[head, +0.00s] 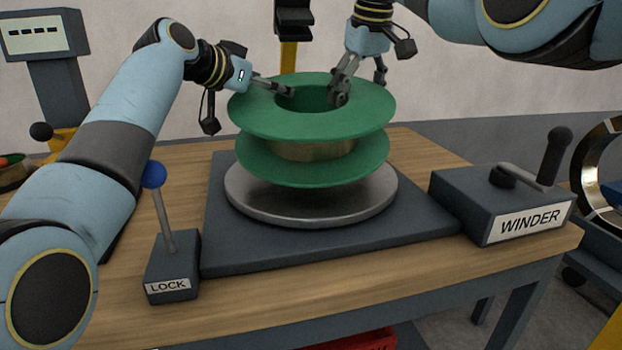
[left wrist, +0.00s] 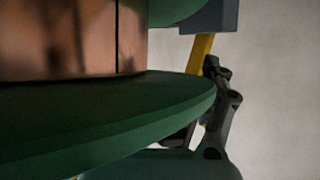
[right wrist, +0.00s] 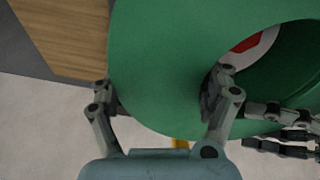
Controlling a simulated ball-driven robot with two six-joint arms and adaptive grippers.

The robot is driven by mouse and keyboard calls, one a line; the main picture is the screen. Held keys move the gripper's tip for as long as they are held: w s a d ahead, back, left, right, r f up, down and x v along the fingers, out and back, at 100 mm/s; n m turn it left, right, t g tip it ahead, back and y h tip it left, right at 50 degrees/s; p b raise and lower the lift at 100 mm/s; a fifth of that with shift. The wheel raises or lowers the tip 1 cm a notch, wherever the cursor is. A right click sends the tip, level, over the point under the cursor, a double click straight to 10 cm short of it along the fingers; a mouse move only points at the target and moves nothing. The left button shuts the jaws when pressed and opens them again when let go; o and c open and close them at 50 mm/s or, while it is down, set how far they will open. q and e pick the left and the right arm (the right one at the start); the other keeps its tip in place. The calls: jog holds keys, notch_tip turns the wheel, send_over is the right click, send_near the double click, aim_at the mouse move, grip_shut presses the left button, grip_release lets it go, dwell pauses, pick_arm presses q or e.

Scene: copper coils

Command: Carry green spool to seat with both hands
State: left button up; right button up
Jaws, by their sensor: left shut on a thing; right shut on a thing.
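The green spool (head: 268,115) has two wide flanges with a copper winding (head: 312,152) between them. It is upright above a round grey metal disc (head: 245,203) on a dark base plate; a shadowed gap shows under the lower flange. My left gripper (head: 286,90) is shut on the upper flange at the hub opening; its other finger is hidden. It shows partly in the left wrist view (left wrist: 215,115). My right gripper (head: 358,84) is shut on the flange at the far right; in the right wrist view (right wrist: 160,105) its fingers straddle the flange ring.
The lock box (head: 172,270) with a blue-knobbed lever stands at the front left. The winder box (head: 505,205) with a black-handled lever stands at the right. A yellow post (head: 288,56) rises behind the spool. The wooden table's front strip (head: 330,275) is clear.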

pick_arm(q)
jog(key=shift+s+d, duration=0.15)
jog(key=shift+d, duration=0.15)
pick_arm(e)
jog(key=shift+s+a, duration=0.15)
jog(key=shift+a, duration=0.25)
